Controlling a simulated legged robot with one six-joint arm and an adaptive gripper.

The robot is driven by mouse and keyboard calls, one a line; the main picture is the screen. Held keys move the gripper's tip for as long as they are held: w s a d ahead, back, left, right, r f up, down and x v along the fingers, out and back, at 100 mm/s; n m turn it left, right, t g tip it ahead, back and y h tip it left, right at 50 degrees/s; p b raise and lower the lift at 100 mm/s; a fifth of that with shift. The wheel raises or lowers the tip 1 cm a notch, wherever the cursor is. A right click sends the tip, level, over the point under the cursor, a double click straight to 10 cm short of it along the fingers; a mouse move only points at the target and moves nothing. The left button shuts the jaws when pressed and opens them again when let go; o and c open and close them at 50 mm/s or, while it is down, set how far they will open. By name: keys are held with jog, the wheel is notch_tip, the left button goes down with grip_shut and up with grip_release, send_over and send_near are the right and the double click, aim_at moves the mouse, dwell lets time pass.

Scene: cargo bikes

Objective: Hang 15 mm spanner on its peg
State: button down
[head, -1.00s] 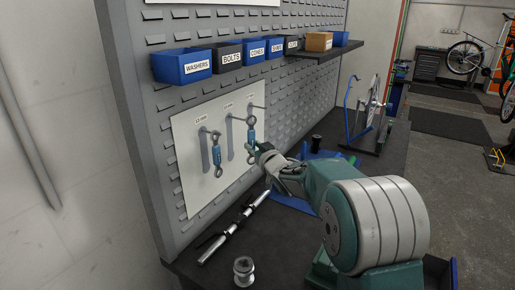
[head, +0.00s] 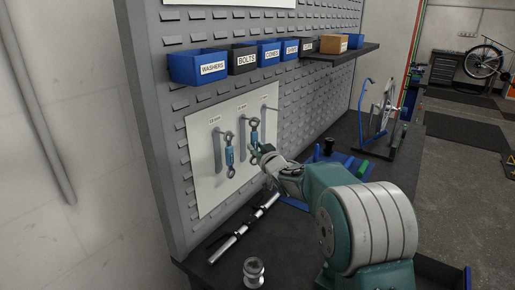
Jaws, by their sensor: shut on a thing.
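The 15 mm spanner (head: 254,135) is a blue-handled ring spanner, upright in front of the middle painted outline on the pale tool panel (head: 205,198). Its upper ring is at the height of the peg for that outline; I cannot tell whether the peg passes through the ring. My gripper (head: 259,156) is shut on its lower handle, reaching in from the right. A similar spanner (head: 229,155) hangs at the left outline. A third peg (head: 270,108) at the right carries no visible spanner.
Blue and black labelled bins (head: 199,66) line the board above the panel. A shelf (head: 340,55) juts out at right. A black and silver tool (head: 242,230) and a metal part (head: 253,271) lie on the bench below. A wheel stand (head: 380,125) stands farther back.

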dwell(0.4)
jog(key=shift+c, duration=1.9)
grip_release()
jog(key=shift+s, duration=0.1)
jog(key=s+d+r+m+g+h, duration=0.1)
jog(key=s+d+h, duration=0.3)
jog(key=s, duration=0.5)
jog(key=s+d+r+m+g+h, duration=0.1)
jog(key=s+d+m+g, duration=0.1)
jog(key=s+d, duration=0.55)
jog(key=s+d+r+m+g+h, duration=0.1)
jog(key=s+d+h, duration=0.3)
jog(key=s, duration=0.5)
jog(key=s+d+f+g, duration=0.1)
jog(key=s+f+g, duration=0.1)
jog(key=s, duration=0.9)
jog(key=s+d+f+m+g+y, duration=0.1)
jog(key=s+f+g, duration=0.2)
jog(key=s, duration=0.9)
jog(key=shift+f+g, duration=0.35)
jog(key=shift+g, duration=0.45)
